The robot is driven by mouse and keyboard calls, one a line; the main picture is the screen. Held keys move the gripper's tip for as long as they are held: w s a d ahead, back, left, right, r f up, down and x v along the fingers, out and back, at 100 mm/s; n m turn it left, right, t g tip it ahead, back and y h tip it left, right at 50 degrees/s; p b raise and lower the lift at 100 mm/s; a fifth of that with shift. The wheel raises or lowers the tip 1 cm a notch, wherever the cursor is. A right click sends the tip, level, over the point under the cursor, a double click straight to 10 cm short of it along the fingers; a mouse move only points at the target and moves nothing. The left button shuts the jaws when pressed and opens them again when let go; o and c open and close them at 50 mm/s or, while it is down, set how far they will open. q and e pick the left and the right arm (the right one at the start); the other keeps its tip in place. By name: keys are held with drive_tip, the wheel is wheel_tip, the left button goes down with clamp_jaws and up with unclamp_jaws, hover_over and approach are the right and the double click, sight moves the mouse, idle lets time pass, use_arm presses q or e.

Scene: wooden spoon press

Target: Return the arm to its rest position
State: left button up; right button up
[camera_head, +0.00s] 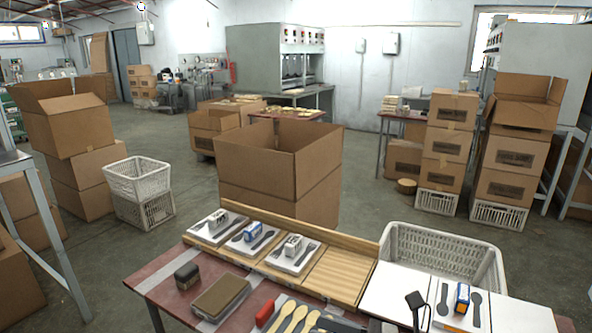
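Neither of my grippers can be made out in the head view. The red-brown worktable (155,285) stands at the bottom of the view. On its wooden rack (335,275) sit several white trays (295,258), each with dark spoons and a small box. Several wooden spoons (290,315) lie at the front edge, next to a red item (265,313). A dark upright item (416,302) rises at the front right; I cannot tell what it is.
A brown block (222,297) and a small dark box (187,276) lie on the table's left. A white basket (440,250) stands behind the white panels (395,290) at right. A large open carton (280,165) stands behind the table. Open floor (185,225) lies to the left.

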use_arm(q)
drive_tip(key=r+p, duration=0.1)
drive_tip(key=p, duration=0.1)
drive_tip(key=a+r+p, duration=0.1)
drive_tip(key=p, duration=0.1)
drive_tip(key=shift+s, duration=0.15)
use_arm(e)
drive_tip(key=s+d+f+n+t+h, duration=0.1)
drive_tip(key=s+d+f+n+h, duration=0.4)
drive_tip(key=n, duration=1)
drive_tip(key=s+d+f+n+t+h, duration=0.2)
drive_tip(key=s+d+f+n+h, duration=0.3)
drive_tip(key=s+f+n+h, duration=0.5)
drive_tip(key=f+n, duration=0.1)
drive_tip(key=n, duration=0.4)
drive_tip(key=shift+f+t, duration=0.3)
use_arm(q)
drive_tip(key=shift+s, duration=0.1)
use_arm(e)
drive_tip(key=shift+d, duration=0.1)
use_arm(q)
drive_tip(key=shift+d+r, duration=0.1)
drive_tip(key=shift+r, duration=0.05)
